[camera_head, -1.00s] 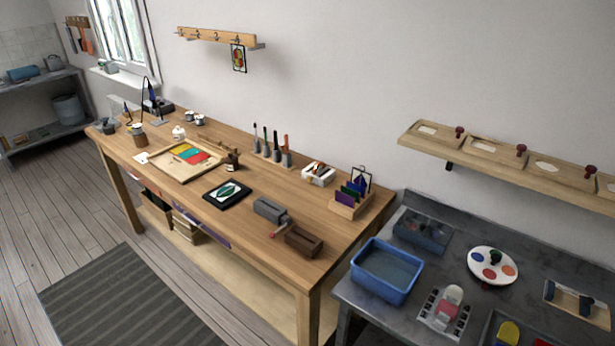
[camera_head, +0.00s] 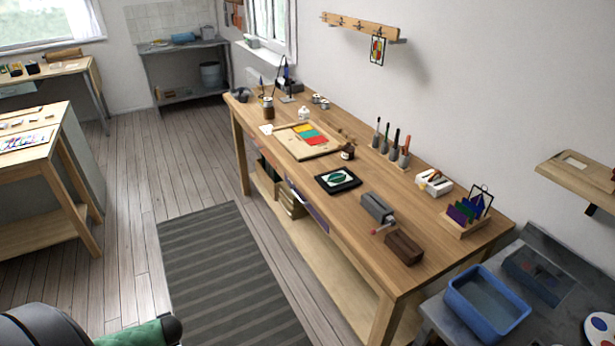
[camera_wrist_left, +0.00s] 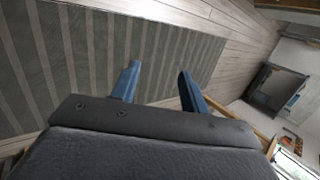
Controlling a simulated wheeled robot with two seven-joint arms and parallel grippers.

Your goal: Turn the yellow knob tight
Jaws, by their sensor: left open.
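I cannot make out a yellow knob in any view now. My left gripper (camera_wrist_left: 160,67) shows in the left wrist view, with its two blue fingers apart and nothing between them. It is over the floor, with the striped grey rug below. In the head view, part of my arm shows at the bottom left, but no gripper fingers. My right gripper is not in view.
A long wooden workbench (camera_head: 330,228) carries a wooden tray (camera_head: 284,143), a dark framed picture, a grey device with a red handle (camera_head: 378,210) and a brown block. A blue basin (camera_head: 462,308) stands at right. The striped rug (camera_head: 225,275) is clear.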

